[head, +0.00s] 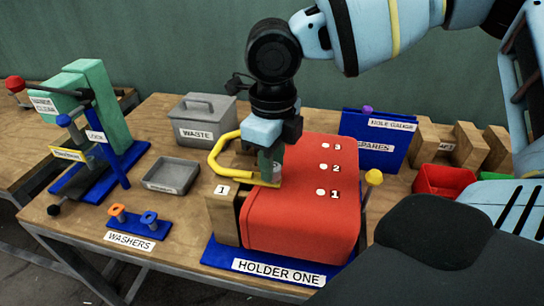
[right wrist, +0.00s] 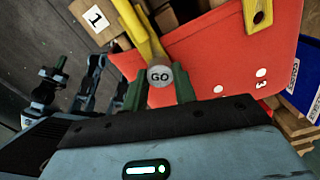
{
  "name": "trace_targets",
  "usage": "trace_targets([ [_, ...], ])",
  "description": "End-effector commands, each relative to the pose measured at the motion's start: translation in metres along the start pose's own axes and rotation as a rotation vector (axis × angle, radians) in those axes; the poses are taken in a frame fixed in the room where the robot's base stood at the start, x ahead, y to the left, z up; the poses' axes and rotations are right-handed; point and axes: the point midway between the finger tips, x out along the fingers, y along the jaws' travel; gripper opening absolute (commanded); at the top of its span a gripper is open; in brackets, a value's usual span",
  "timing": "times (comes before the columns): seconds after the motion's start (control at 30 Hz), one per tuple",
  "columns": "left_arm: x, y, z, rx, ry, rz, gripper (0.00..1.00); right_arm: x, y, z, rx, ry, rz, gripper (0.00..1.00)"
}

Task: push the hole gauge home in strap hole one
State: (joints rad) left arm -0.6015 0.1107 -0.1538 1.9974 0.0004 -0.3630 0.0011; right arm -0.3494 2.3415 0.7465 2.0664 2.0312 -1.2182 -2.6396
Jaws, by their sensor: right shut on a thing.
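My right gripper (head: 272,168) is shut on the hole gauge, a grey round piece (right wrist: 159,75) marked GO in the right wrist view. Its green fingers (right wrist: 160,88) stand on either side of the gauge. The gripper points down over the left edge of a large red block (head: 300,210), where the end of a bent yellow strap (head: 222,160) lies. The strap also shows in the right wrist view (right wrist: 142,32). The gauge's lower end and the hole under it are hidden, so I cannot tell how deep it sits. My left gripper is not in view.
The red block stands on the blue HOLDER ONE base (head: 225,255), beside a wooden block tagged 1 (head: 222,215). A blue HOLE GAUGE and SPARES rack (head: 350,125), a grey WASTE box (head: 205,115), a tray (head: 170,175) and a washer stand (head: 132,222) surround it.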

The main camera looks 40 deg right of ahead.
Motion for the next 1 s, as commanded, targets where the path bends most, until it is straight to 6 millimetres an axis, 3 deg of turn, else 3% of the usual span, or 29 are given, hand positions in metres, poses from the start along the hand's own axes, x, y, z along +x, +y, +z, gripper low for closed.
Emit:
trace_targets([
  [0.47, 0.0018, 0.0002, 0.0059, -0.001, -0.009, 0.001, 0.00, 0.0109, -0.0003, 0.0000, 0.000, 0.001, 0.000, 0.04],
  [0.5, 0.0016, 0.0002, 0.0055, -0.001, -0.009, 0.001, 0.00, 0.0101, -0.0003, 0.0000, 0.000, 0.000, -0.001, 0.33],
  [0.67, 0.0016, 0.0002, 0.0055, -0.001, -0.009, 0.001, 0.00, 0.0097, -0.0002, 0.0000, 0.000, 0.000, -0.001, 0.53],
  [1.0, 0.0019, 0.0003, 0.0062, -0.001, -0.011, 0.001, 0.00, 0.0085, -0.0002, 0.0001, 0.000, -0.001, -0.001, 0.53],
])
